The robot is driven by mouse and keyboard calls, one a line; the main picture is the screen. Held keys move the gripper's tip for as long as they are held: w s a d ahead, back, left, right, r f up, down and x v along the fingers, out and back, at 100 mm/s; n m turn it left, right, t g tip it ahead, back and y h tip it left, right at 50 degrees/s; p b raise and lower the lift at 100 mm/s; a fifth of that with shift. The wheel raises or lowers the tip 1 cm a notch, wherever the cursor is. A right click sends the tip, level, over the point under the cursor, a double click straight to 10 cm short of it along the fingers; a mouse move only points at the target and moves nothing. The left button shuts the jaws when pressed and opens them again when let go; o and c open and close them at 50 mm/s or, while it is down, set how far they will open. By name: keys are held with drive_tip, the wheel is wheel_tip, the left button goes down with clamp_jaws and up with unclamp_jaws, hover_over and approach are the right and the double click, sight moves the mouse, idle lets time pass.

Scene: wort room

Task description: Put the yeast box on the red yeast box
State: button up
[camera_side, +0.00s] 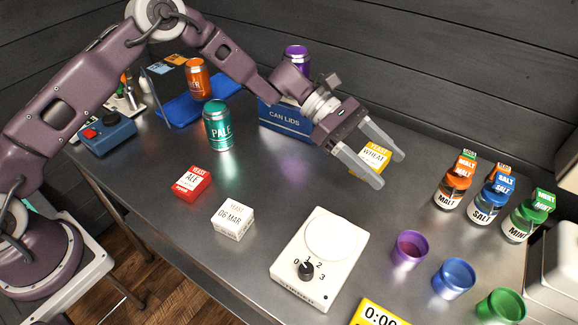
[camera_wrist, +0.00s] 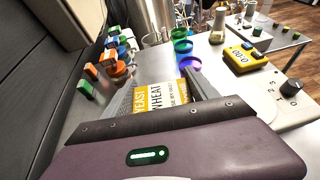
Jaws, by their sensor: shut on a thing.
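My gripper (camera_side: 389,169) is shut on the yellow and white yeast box (camera_side: 373,158), marked WHEAT, on the right half of the table. The box also shows between my fingers in the wrist view (camera_wrist: 160,100). I cannot tell whether it touches the table. The red yeast box (camera_side: 192,184), marked ALE, lies flat on the table to the left in the side view, well apart from my gripper. Its top is clear. A white yeast box (camera_side: 232,219), marked 06 MAR, lies just right of and in front of it.
A teal can (camera_side: 218,127) stands behind the red box. A blue CAN LIDS box (camera_side: 285,118) with a purple can (camera_side: 296,59) is farther back. Jars (camera_side: 486,201) and coloured cups (camera_side: 453,278) fill the right side.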

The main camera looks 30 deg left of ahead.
drive_tip(key=r, duration=0.8)
drive_tip(key=shift+s, duration=0.35)
drive_tip(key=s+a+f+m+g+y, duration=0.1)
drive_tip(key=s+f+m+g+y, duration=0.1)
drive_tip(key=s, duration=0.4)
drive_tip(key=s+a+f+m+g+y, duration=0.2)
drive_tip(key=s+f+m+g+y, duration=0.1)
drive_tip(key=s+m+g, duration=0.2)
drive_tip(key=s+a+f+m+g+y, duration=0.2)
drive_tip(key=s+m+g, duration=0.2)
drive_tip(key=s, duration=0.4)
drive_tip(key=shift+s+a+f+m+y, duration=0.15)
drive_tip(key=shift+s+m+y, duration=0.15)
drive_tip(key=shift+m, duration=0.2)
drive_tip(key=s+a+f+m+y, duration=0.1)
drive_tip(key=s+a+m+y, duration=0.3)
drive_tip(key=a+m+y, duration=0.25)
drive_tip(key=s+a+f+m+y, duration=0.1)
drive_tip(key=s+a+m+y, duration=0.2)
drive_tip(key=a+m+y, duration=0.35)
wheel_tip(320, 180, up, 9)
drive_tip(key=m+t+y, duration=0.5)
drive_tip(key=m+t, duration=1)
drive_tip(key=t, duration=0.3)
hover_over(188, 175)
drive_tip(key=shift+n+g, duration=0.3)
drive_tip(key=shift+g, duration=0.1)
wheel_tip(188, 175, down, 15)
drive_tip(key=shift+r, duration=0.2)
